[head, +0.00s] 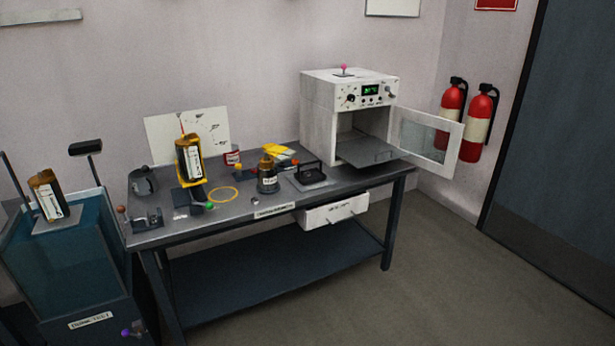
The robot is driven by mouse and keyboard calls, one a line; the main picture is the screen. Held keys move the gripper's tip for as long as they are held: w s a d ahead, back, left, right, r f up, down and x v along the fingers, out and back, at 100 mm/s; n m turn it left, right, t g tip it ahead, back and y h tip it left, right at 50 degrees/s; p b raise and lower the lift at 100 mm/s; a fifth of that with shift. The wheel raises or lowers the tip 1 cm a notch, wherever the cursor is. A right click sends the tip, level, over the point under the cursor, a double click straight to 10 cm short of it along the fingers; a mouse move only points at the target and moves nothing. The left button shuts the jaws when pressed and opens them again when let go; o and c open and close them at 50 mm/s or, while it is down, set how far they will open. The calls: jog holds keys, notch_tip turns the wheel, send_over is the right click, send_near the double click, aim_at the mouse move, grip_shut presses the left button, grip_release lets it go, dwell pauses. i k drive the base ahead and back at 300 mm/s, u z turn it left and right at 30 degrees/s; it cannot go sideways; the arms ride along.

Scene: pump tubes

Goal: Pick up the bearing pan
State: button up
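A small dark pan-like item with a raised black handle (309,176) sits on the workbench, in front of the white oven and right of a dark bottle. It looks most like the bearing pan, but it is too small here to tell its contents. A flat grey tray (368,152) lies at the floor of the open oven. My gripper is not in view, and nothing is seen touching the pan.
The white oven (318,132) stands open, its glass door (428,140) swung right over the bench end. A dark bottle (268,180), yellow ring (223,194) and yellow-black pump unit (190,158) stand left. A water tank (85,255) is far left. The floor in front is clear.

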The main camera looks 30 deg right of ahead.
aim_at(317, 175)
jog(key=z, duration=0.1)
jog(key=i, duration=1)
jog(key=u, duration=0.05)
